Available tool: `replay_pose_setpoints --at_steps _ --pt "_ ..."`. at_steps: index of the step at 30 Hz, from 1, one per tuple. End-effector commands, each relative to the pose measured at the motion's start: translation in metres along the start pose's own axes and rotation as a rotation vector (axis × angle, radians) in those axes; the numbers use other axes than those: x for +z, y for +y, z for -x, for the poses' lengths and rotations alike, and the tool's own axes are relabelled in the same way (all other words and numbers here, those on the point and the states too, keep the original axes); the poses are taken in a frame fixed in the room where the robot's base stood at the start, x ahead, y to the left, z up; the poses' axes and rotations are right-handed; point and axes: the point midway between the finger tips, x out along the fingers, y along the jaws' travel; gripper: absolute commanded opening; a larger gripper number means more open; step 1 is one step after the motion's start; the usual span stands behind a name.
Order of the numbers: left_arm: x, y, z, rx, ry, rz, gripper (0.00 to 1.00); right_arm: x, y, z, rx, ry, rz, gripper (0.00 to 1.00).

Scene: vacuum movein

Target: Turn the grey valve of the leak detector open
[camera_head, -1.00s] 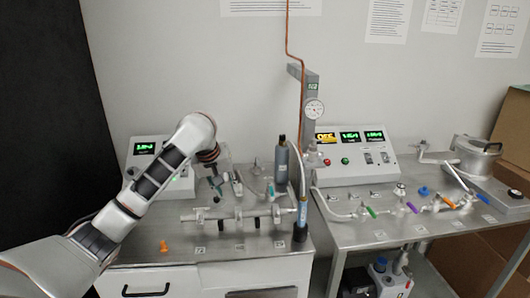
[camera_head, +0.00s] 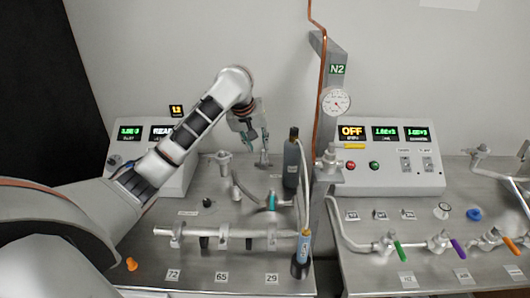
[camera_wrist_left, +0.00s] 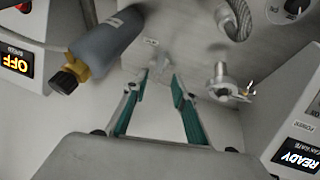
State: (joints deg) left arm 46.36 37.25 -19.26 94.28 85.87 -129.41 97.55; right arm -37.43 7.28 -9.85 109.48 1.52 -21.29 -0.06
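The leak detector's box (camera_head: 140,139) with lit displays is partly hidden behind my arm. My right gripper is not in view.
A dark grey bottle (camera_head: 291,166) stands just right of the gripper. A grey flanged fitting (camera_head: 222,159) is to its left. A teal-handled valve (camera_head: 271,201) and a horizontal pipe (camera_head: 215,233) lie in front. An orange piece (camera_head: 131,264) sits at the front left.

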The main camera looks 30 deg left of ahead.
Motion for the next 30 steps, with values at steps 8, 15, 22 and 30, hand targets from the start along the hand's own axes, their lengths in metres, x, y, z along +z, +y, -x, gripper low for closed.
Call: replay_pose_setpoints --at_steps 8,15,22,30 --pt "0.002 0.0 -0.044 0.0 -0.004 0.001 0.27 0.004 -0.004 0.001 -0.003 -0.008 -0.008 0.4" --pt "0.001 0.0 -0.065 0.0 -0.002 0.0 0.27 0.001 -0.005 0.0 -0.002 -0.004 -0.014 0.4" --pt "0.0 0.0 -0.067 0.0 0.0 0.0 0.27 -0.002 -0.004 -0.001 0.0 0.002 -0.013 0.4" --pt "0.001 0.0 -0.067 0.0 -0.001 0.0 0.0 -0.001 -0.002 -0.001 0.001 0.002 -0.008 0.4"
